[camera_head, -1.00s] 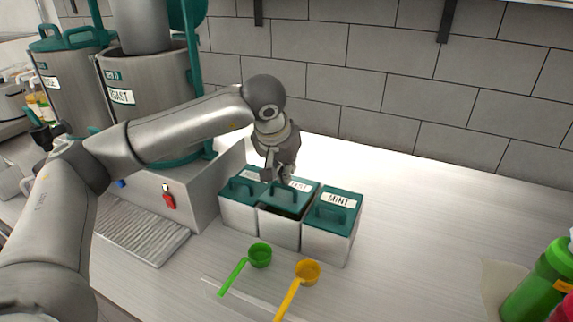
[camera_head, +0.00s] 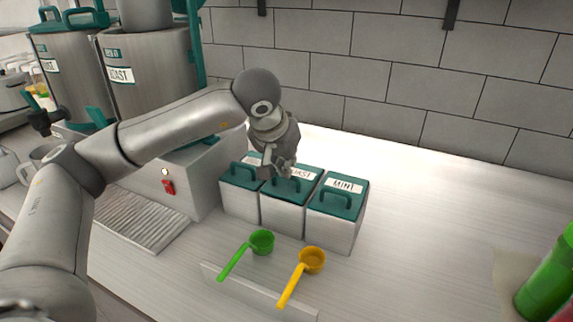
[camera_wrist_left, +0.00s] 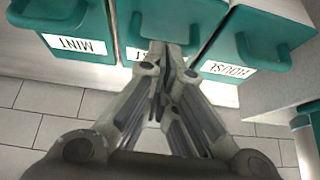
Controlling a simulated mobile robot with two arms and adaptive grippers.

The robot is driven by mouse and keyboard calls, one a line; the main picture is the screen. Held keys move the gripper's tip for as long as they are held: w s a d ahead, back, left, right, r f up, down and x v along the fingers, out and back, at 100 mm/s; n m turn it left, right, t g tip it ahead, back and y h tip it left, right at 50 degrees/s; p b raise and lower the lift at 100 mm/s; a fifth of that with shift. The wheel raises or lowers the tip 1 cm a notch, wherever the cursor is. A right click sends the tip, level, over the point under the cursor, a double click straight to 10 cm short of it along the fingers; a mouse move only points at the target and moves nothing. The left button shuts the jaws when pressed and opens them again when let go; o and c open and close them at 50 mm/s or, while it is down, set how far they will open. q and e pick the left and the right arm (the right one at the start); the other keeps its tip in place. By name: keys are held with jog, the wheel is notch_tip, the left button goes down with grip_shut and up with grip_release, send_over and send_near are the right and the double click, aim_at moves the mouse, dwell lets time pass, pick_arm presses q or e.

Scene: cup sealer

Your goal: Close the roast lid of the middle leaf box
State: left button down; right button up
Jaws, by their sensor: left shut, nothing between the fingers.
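The middle leaf box (camera_head: 283,217) is a grey box with a teal roast lid (camera_head: 291,190) and a label partly reading "OAST". The lid lies level on the box, and no gap shows at its front. My left gripper (camera_head: 285,172) is shut and empty, right over the back part of this lid. In the left wrist view the shut fingers (camera_wrist_left: 168,62) are over the roast lid (camera_wrist_left: 160,25) and hide most of its label; I cannot tell whether they touch it. My right gripper is not in view.
The mint box (camera_head: 331,232) stands close on the right, and another teal-lidded box (camera_head: 240,203) on the left. A green scoop (camera_head: 260,242) and a yellow scoop (camera_head: 312,261) lie in front. A green bottle (camera_head: 548,285) is at the far right. The counter between is clear.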

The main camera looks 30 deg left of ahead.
pick_arm(q)
jog(key=v, duration=1.2)
